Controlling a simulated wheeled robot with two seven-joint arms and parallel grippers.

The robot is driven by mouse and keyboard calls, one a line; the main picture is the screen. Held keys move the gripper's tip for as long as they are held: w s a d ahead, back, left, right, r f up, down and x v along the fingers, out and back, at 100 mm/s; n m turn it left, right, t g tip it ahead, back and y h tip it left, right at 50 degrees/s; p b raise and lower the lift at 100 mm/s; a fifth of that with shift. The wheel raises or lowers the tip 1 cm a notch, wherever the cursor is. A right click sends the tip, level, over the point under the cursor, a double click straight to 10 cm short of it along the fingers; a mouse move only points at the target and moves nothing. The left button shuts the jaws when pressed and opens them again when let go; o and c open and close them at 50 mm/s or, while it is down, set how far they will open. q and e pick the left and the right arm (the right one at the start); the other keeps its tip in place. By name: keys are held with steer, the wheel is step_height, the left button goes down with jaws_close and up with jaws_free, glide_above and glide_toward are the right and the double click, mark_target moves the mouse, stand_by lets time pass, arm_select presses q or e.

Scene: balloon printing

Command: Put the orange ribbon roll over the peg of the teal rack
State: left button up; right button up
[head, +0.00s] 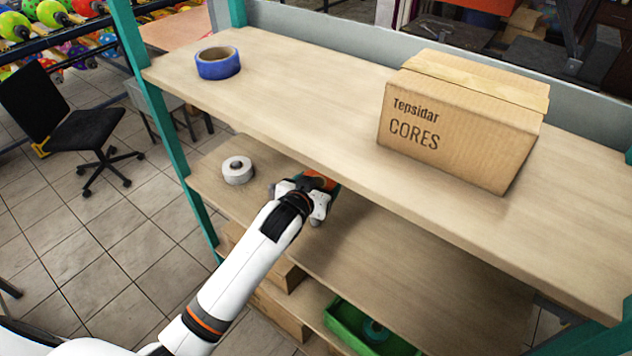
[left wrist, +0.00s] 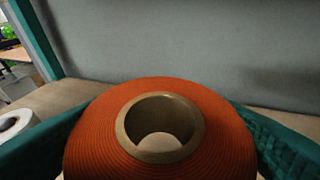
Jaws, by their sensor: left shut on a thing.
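The orange ribbon roll (left wrist: 95,140) fills the middle of the left wrist view, its pale core hole facing the camera. Two teal textured pieces flank it and appear to be the fingers of my left gripper (left wrist: 158,150), shut on the roll. In the head view my left gripper (head: 312,192) is over the middle shelf, near the front edge of the top shelf. Only a little of the orange roll (head: 318,179) shows there. Teal uprights (head: 160,105) frame the shelving. I cannot make out a peg in either view. My right gripper is not in view.
The top shelf (head: 300,90) holds a blue tape roll (head: 217,63) and a cardboard box (head: 455,125). A white roll (head: 237,170) lies on the middle shelf, left of my gripper. A green crate (head: 345,325) sits lower down. A grey panel (left wrist: 180,45) stands behind the roll.

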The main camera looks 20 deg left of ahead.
arm_select(q)
steer(key=shift+w+a+f+b, duration=0.1)
steer(key=shift+a+f+b, duration=0.1)
steer(key=shift+f, duration=0.3)
steer(key=shift+w+a+f+b, duration=0.1)
steer(key=shift+f+b, duration=0.1)
steer(key=shift+f, duration=0.3)
steer(key=shift+s+d+f+b, duration=0.1)
steer(key=shift+d+f+b, duration=0.05)
steer(key=shift+f+b, duration=1.55)
steer(key=shift+b, duration=0.1)
steer(key=shift+f+b, duration=0.85)
steer(key=shift+b, duration=0.1)
steer(key=shift+f+b, duration=0.7)
steer(key=shift+b, duration=0.05)
steer(key=shift+f+b, duration=0.7)
steer(key=shift+f, duration=0.95)
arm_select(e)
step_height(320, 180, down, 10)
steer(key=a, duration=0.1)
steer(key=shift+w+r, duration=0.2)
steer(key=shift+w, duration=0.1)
arm_select(q)
steer(key=o, duration=1.1)
